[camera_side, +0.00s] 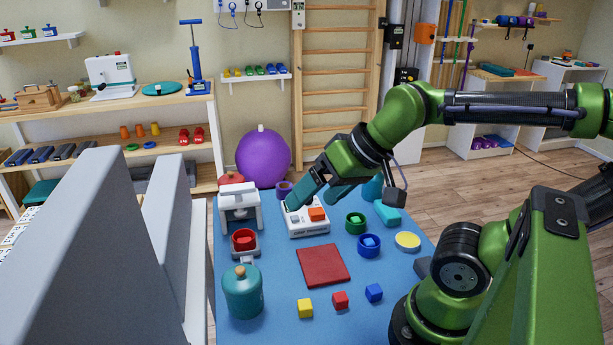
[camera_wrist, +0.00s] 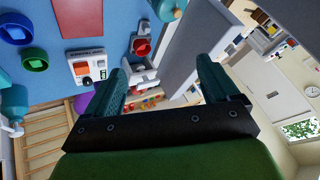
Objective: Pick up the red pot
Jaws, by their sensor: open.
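The red pot (camera_side: 243,240) stands at the left of the blue table, in front of a white stand-like device. A small red piece shows inside it. In the wrist view the red pot (camera_wrist: 141,46) shows beyond and left of centre between the fingers, not touching them. My gripper (camera_side: 316,197) is open and empty, to the right of and above the pot, in line with a white button box. In the wrist view my gripper (camera_wrist: 163,76) has its two teal fingers spread wide.
Near the pot are the white device (camera_side: 239,196) and a teal round bottle (camera_side: 242,291). The white button box (camera_side: 306,222), a red mat (camera_side: 323,266), a green pot (camera_side: 356,223), a blue pot (camera_side: 369,246) and small cubes occupy the table. Large grey panels (camera_side: 105,250) stand left.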

